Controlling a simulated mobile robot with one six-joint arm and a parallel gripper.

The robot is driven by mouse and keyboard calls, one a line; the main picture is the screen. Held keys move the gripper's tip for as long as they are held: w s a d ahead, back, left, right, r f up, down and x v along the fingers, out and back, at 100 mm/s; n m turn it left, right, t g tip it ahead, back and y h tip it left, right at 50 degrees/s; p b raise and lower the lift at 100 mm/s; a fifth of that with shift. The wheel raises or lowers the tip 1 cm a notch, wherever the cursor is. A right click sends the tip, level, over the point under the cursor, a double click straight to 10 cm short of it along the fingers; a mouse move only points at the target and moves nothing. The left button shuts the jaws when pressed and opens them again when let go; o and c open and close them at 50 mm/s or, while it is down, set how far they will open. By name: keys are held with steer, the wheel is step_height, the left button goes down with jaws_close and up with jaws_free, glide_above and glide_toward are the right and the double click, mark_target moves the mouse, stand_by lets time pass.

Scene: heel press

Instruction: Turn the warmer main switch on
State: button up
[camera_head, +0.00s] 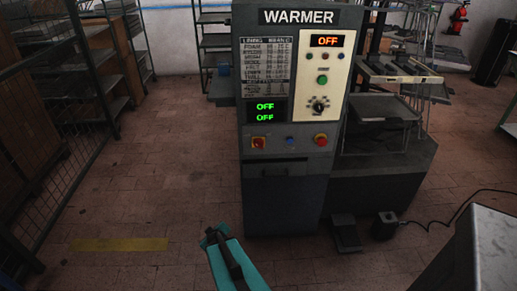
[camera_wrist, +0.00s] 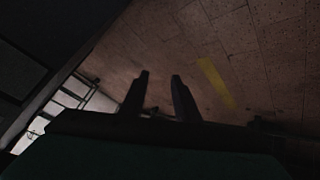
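The warmer (camera_head: 262,185) is a dark grey cabinet labelled WARMER in the head view. Its displays, the orange one (camera_head: 327,41) and the green pair (camera_head: 265,111), read OFF. A red-and-yellow switch (camera_head: 259,143) sits at the lower left of the front, probably the main switch; its label is unreadable. A black rotary knob (camera_head: 319,105) sits on the cream panel, and a red button on yellow (camera_head: 321,140) at the lower right. My gripper (camera_head: 213,236) is low in front of the warmer, apart from it. In the wrist view its fingers (camera_wrist: 160,76) are apart and empty.
A foot pedal (camera_head: 345,235) and a small dark box (camera_head: 384,226) with a cable lie on the floor at right. A grey-topped table (camera_head: 495,245) is at lower right. Shelving (camera_head: 75,110) lines the left. The brick floor (camera_head: 160,190) left of the warmer is clear.

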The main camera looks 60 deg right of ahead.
steer(key=s+d+r+t+h+p, duration=0.1)
steer(key=s+d+r+h, duration=0.3)
steer(key=d+r, duration=0.8)
steer(key=s+d+r+t+h+p, duration=0.2)
steer(key=s+d+r+h, duration=0.3)
steer(key=d+r, duration=0.6)
step_height(320, 180, up, 3)
steer(key=shift+s+d+f+t+p, duration=0.15)
steer(key=shift+s+d+t+p, duration=0.2)
steer(key=shift+s, duration=0.35)
steer(key=shift+w+d+f+b, duration=0.15)
steer(key=shift+b, duration=0.35)
steer(key=b, duration=0.9)
glide_toward(259, 145)
steer(key=f, duration=0.1)
steer(key=shift+w+d+f+b, duration=0.1)
steer(key=shift+w+d+b, duration=0.15)
steer(key=shift+w+b, duration=0.1)
steer(key=b, duration=0.2)
steer(key=shift+w+d+b, duration=0.3)
steer(key=shift+d+b, duration=0.05)
steer(key=d+b, duration=0.1)
steer(key=b, duration=0.4)
steer(key=shift+w+d, duration=0.1)
steer(key=shift+w, duration=0.25)
